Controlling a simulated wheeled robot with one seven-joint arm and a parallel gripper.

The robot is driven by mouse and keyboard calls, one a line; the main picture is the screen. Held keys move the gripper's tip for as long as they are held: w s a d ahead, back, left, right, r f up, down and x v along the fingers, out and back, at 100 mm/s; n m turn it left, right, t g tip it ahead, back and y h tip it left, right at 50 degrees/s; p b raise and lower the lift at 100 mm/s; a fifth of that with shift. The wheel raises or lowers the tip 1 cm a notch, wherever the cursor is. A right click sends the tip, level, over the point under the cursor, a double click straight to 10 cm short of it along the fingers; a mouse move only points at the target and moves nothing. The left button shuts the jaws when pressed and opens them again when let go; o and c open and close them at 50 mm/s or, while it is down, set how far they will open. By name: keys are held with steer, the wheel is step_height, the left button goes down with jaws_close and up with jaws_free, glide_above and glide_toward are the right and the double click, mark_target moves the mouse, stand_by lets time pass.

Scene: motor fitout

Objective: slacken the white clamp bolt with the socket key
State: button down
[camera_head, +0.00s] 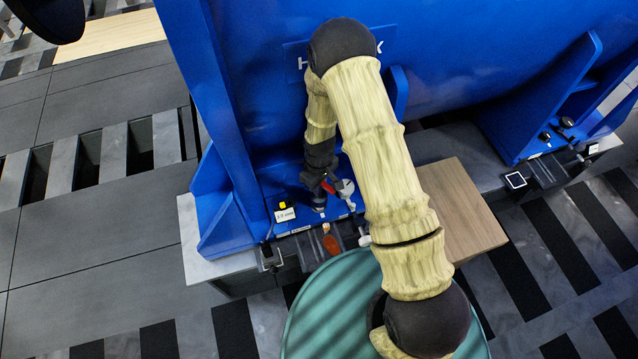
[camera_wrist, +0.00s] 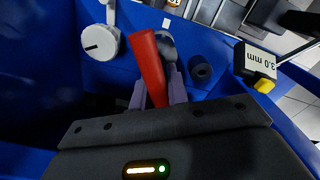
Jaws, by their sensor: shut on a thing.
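My gripper (camera_head: 322,188) is low at the foot of the blue housing (camera_head: 245,100). In the wrist view its fingers (camera_wrist: 158,95) are shut on a red-handled tool (camera_wrist: 150,65), which looks like the socket key; its red part also shows in the head view (camera_head: 328,187). The tool's working end is not clear; a grey round part (camera_wrist: 167,46) shows behind the red handle. A white round piece with a dark slot (camera_wrist: 100,43), probably the white clamp bolt, is left of the red handle and apart from it. It also shows in the head view (camera_head: 345,187).
A "3.0 mm" card (camera_wrist: 262,60) with a yellow block is right of the gripper. A black ring (camera_wrist: 201,70) sits on the blue plate. A wooden board (camera_head: 462,205), a teal round top (camera_head: 335,300) and an orange-red item (camera_head: 330,243) are nearby. Blue ribs flank the work spot.

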steer(key=shift+f, duration=0.35)
steer(key=shift+r+n, duration=0.2)
steer(key=shift+n, duration=0.1)
steer(key=shift+f, duration=0.2)
stand_by(0.6)
steer(key=shift+r, duration=0.1)
steer(key=shift+r+m, duration=0.1)
steer(key=shift+m, duration=0.5)
steer(key=shift+f, duration=0.2)
